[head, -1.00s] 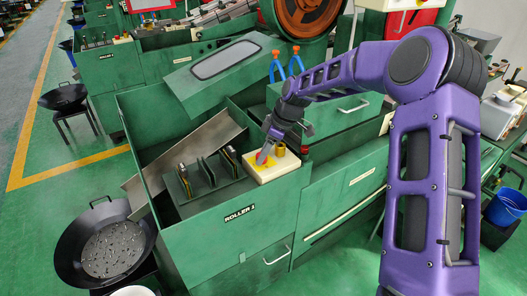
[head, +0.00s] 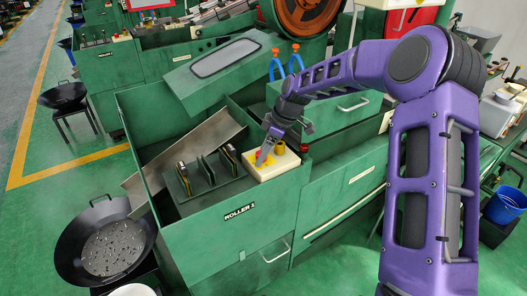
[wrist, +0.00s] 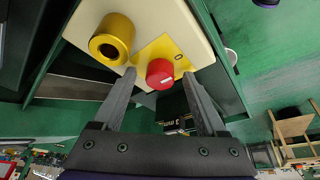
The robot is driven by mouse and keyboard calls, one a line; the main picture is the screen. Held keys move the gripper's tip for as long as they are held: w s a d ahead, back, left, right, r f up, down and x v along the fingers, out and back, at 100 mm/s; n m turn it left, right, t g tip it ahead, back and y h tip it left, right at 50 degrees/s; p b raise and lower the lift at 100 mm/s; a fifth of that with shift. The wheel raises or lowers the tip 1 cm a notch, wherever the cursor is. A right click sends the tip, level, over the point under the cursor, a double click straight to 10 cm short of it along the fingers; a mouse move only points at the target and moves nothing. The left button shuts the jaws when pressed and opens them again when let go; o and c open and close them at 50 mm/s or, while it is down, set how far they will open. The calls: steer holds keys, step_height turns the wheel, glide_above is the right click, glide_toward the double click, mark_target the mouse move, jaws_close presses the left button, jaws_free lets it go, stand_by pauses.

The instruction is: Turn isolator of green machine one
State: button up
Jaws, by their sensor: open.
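The green machine labelled ROLLER 1 (head: 240,213) stands in the middle of the head view. A cream control box (head: 287,170) sits on its corner. In the wrist view a red knob (wrist: 160,74), the isolator, stands on a yellow plate (wrist: 180,56) with a 0 mark on the box face. A yellow ring-shaped part (wrist: 112,40) is beside it on the left. My gripper (wrist: 160,82) is open, with one finger on each side of the red knob. I cannot tell whether the fingers touch it. In the head view my gripper (head: 267,152) partly hides the knob.
A black pan (head: 104,243) with small metal pieces stands left of the machine. Metal plates (head: 205,170) stand in the machine's open bay near the box. The green floor at left is mostly clear.

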steer(key=p+v, duration=0.1)
steer(key=v, duration=1.6)
steer(key=shift+r+p, duration=0.2)
steer(key=shift+p, duration=0.15)
steer(key=shift+f, duration=0.1)
